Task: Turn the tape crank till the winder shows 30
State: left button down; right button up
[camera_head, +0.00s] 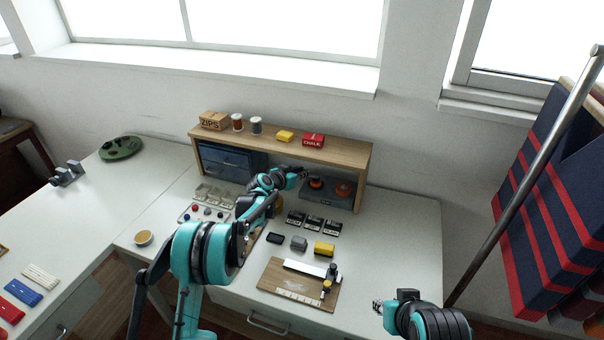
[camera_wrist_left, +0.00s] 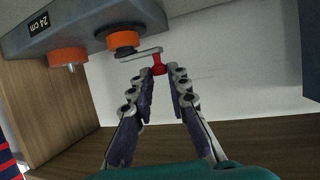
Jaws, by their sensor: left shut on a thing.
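The tape winder (camera_head: 325,197) is a grey box under the wooden shelf, with two orange reels. In the left wrist view the winder (camera_wrist_left: 75,30) carries a display reading 24 cm. One orange reel (camera_wrist_left: 120,38) has a light grey crank arm (camera_wrist_left: 142,54) that ends in a red knob (camera_wrist_left: 158,64). My left gripper (camera_wrist_left: 160,74) is shut on this red knob, its fingertips at either side. In the head view my left gripper (camera_head: 302,173) is small, at the winder's left end, and the knob is hidden. My right gripper (camera_head: 379,304) hangs near the table's front edge, too small to judge its opening.
The shelf (camera_head: 350,152) stands over the winder, with spools, a zips box (camera_head: 213,121) and a red chalk box (camera_head: 313,140) on top. Black cards (camera_head: 313,223), a yellow block (camera_head: 324,249) and a wooden board (camera_head: 285,285) lie in front. The table's right side is clear.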

pick_arm(q)
jog(key=shift+w+f+m+g+h, duration=0.1)
jog(key=shift+w+m+g+h, duration=0.1)
jog(key=shift+m+g+h, duration=0.25)
jog(key=c, duration=1.5)
grip_release()
jog(key=v, duration=1.2)
jog(key=shift+f, duration=0.1)
